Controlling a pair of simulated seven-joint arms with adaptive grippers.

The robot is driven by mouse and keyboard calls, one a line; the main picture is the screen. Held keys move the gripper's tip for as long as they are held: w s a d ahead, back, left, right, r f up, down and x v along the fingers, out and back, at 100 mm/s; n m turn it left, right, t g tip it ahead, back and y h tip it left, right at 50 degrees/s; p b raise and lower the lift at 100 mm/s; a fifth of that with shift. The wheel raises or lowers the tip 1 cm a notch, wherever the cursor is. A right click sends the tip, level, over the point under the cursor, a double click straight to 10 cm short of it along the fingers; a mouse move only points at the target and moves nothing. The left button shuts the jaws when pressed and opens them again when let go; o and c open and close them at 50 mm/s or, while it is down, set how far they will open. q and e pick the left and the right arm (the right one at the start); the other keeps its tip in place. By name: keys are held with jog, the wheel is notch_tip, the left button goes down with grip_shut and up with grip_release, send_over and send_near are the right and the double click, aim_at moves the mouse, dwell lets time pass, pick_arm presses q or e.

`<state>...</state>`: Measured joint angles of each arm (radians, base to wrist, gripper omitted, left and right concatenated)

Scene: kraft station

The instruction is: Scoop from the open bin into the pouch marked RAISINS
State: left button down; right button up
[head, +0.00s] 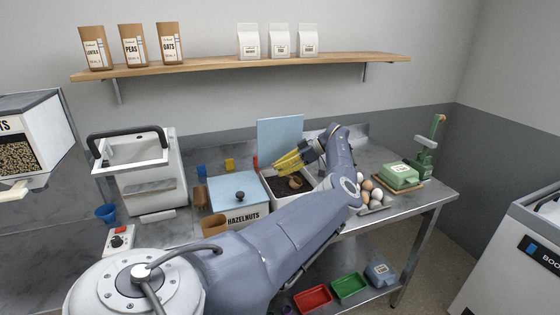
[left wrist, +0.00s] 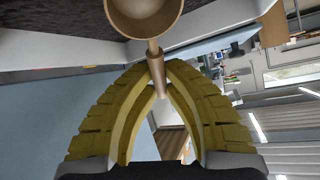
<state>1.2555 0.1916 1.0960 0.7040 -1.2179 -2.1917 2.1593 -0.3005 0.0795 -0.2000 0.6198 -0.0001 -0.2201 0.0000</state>
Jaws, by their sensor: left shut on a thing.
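My left gripper (head: 279,164) has yellow fingers and reaches over the open white bin (head: 311,184), whose blue lid (head: 280,132) stands raised behind it. In the left wrist view the gripper (left wrist: 158,75) is shut on the handle of a tan scoop (left wrist: 158,62). The scoop's round cup is cut off by the top edge, and I cannot tell if it holds anything. Dark brown contents (head: 283,189) lie in the bin, and they also show in the left wrist view (left wrist: 50,18). A brown pouch (head: 214,226) stands in front of the hazelnuts bin; no RAISINS marking is readable.
The closed HAZELNUTS bin (head: 243,215) stands just left of the open bin. Eggs (head: 375,192) and a green box (head: 400,175) are to the right. A shelf (head: 230,66) with several pouches runs above. A blue cup (head: 106,212) and a red-button box (head: 119,238) are left.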

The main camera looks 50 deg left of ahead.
pick_arm(q)
jog(key=f, duration=0.4)
jog(key=shift+s+d+f, duration=0.1)
jog(key=shift+d+f, duration=0.1)
jog(key=r, duration=0.3)
jog(key=shift+s+a+t+h, duration=0.2)
jog(key=shift+a+t+h, duration=0.1)
jog(key=shift+a+t, duration=0.1)
jog(key=shift+t+h, duration=0.6)
jog(key=shift+s+a+r, duration=0.1)
jog(key=shift+a+r, duration=0.05)
jog(key=shift+r, duration=0.9)
jog(key=shift+s+a+r, duration=0.1)
jog(key=shift+r, duration=0.95)
jog(key=shift+s+a+r+m+t+h, duration=0.15)
jog(key=shift+r+t+h, duration=0.35)
jog(key=shift+r, duration=0.5)
jog(key=shift+s+a+r+m+t+h, duration=0.15)
jog(key=shift+r+t+h, duration=0.35)
jog(key=shift+r, duration=0.45)
jog(key=shift+w+d, duration=0.1)
jog(key=shift+w, duration=0.1)
